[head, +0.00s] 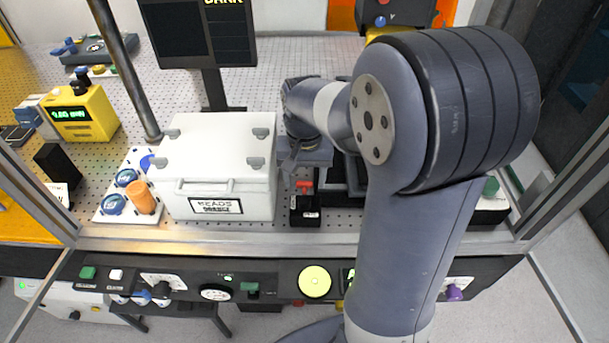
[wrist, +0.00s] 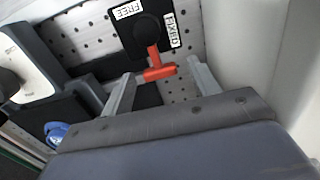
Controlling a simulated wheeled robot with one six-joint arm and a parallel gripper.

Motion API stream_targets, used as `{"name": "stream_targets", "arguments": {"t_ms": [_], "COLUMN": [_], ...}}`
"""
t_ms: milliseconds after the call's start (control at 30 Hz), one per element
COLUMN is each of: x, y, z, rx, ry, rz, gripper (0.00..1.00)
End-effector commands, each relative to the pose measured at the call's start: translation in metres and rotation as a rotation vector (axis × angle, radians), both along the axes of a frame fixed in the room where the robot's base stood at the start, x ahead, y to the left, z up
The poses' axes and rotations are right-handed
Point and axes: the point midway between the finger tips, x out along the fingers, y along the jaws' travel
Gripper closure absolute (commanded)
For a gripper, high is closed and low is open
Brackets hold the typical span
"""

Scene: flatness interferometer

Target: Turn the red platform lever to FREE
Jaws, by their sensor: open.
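The red platform lever (wrist: 158,72) sticks out from a black plate (wrist: 145,38) with white FREE (wrist: 128,9) and FIXED (wrist: 172,30) labels. In the wrist view its red end points toward the bottom of the picture, nearer FIXED than FREE. In the head view the red lever (head: 304,185) shows on its small black block (head: 305,213), right of the white case. My gripper (wrist: 160,74) is open and empty, with one finger on each side of the lever's red end. Whether a finger touches it, I cannot tell. In the head view my arm partly hides the gripper.
The white case (head: 215,165) labelled BEADS stands close left of the lever. A monitor (head: 200,35) and a dark slanted post (head: 125,65) stand behind. A metal frame rail (head: 250,240) and a control panel (head: 190,275) run along the front.

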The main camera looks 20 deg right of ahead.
Motion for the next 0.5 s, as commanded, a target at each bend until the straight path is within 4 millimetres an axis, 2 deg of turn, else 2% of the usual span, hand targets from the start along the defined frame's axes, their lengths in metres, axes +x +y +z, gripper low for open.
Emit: {"name": "stream_targets", "arguments": {"t_ms": [200, 500], "x": [0.0001, 0.0002], "y": [0.0001, 0.0000], "z": [-0.0003, 0.0000], "rx": [0.000, 0.000], "ry": [0.000, -0.001], "rz": [0.000, 0.000], "gripper": [0.42, 0.66]}}
